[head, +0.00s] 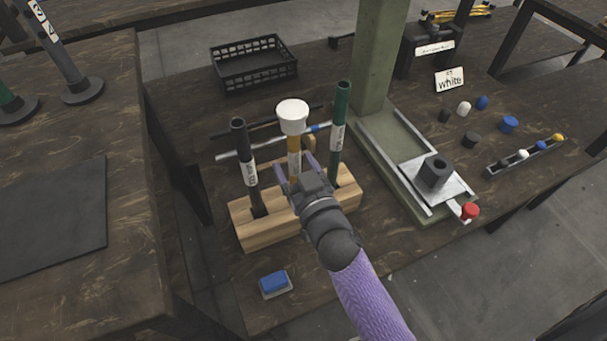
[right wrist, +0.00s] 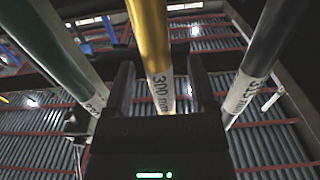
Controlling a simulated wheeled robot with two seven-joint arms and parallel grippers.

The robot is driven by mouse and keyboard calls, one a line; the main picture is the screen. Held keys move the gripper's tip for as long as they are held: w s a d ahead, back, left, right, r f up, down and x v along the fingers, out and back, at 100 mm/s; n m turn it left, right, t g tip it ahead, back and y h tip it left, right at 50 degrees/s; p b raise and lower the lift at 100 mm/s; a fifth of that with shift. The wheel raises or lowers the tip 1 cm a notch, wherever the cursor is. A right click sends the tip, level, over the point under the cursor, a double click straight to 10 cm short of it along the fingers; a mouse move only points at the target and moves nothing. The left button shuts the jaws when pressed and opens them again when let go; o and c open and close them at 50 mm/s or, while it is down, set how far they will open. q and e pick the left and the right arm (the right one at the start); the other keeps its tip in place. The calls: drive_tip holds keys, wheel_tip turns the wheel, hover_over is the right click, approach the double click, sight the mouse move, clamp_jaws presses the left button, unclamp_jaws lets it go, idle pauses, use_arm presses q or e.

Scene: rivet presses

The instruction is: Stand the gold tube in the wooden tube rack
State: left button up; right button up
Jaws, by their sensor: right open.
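The gold tube (head: 294,146) stands upright at the middle of the wooden tube rack (head: 262,233), with a wide white cap (head: 292,115) on top. Its foot is hidden behind my right gripper (head: 296,172), so I cannot see how it sits in the rack. The right gripper is open, with one finger on each side of the gold tube. In the right wrist view the gold tube (right wrist: 151,45), marked "300 mm", runs between the fingers (right wrist: 160,92) with gaps showing. My left gripper is not in view.
A black tube (head: 245,158) and a green tube (head: 339,130) stand in the rack close on either side. Behind lie loose rods and a black crate (head: 254,64). At right are a green press (head: 374,60), a "white" sign (head: 449,79) and several coloured caps. A blue pad (head: 274,282) lies in front.

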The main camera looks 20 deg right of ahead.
drive_tip(key=s+p, duration=0.1)
drive_tip(key=s, duration=0.6)
drive_tip(key=shift+s+p, duration=0.35)
drive_tip(key=shift+d, duration=0.1)
